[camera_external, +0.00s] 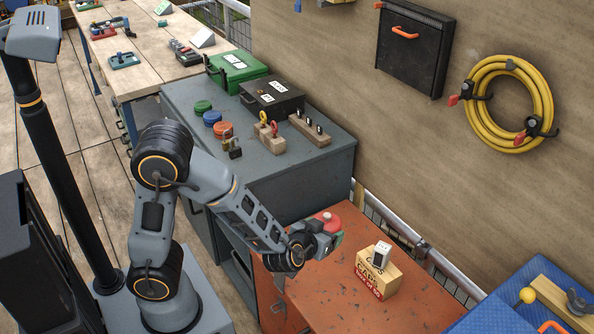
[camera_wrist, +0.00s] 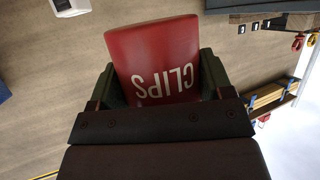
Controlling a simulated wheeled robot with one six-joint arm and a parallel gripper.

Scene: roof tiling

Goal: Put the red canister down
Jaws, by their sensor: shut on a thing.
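The red canister (camera_wrist: 155,62) carries the white word "CLIPS", which appears upside down in the wrist view. My gripper (camera_wrist: 158,85) is shut on it, with one dark green jaw on each side. In the external view the red canister (camera_external: 327,220) shows as a small red shape at the end of my arm, partly hidden by my gripper (camera_external: 325,238). The gripper is over the far left part of the orange worktop (camera_external: 335,295). The height of the canister above the worktop is hard to tell.
The worktop's front is bare. A grey cabinet (camera_external: 290,165) behind holds a green case (camera_external: 236,70), a black case (camera_external: 271,97) and several small items. A wall rises behind.

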